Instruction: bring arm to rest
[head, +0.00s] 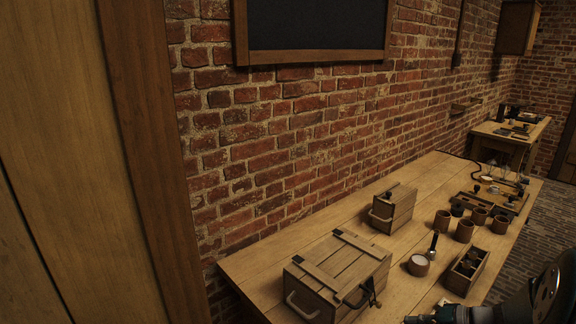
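Part of my own dark arm (540,295) shows in the lower right corner of the head view, in front of the table's near right side. A narrower arm section (455,315) runs left along the bottom edge and is cut off there. My gripper's fingers do not show, so I see neither their opening nor anything held.
A wooden table (250,265) runs along the brick wall. It bears a large lidded crate (335,278), a smaller box (391,208), several brown jars (464,231), a white-topped jar (418,265) and an open wooden box (466,270). A second table (510,137) stands behind.

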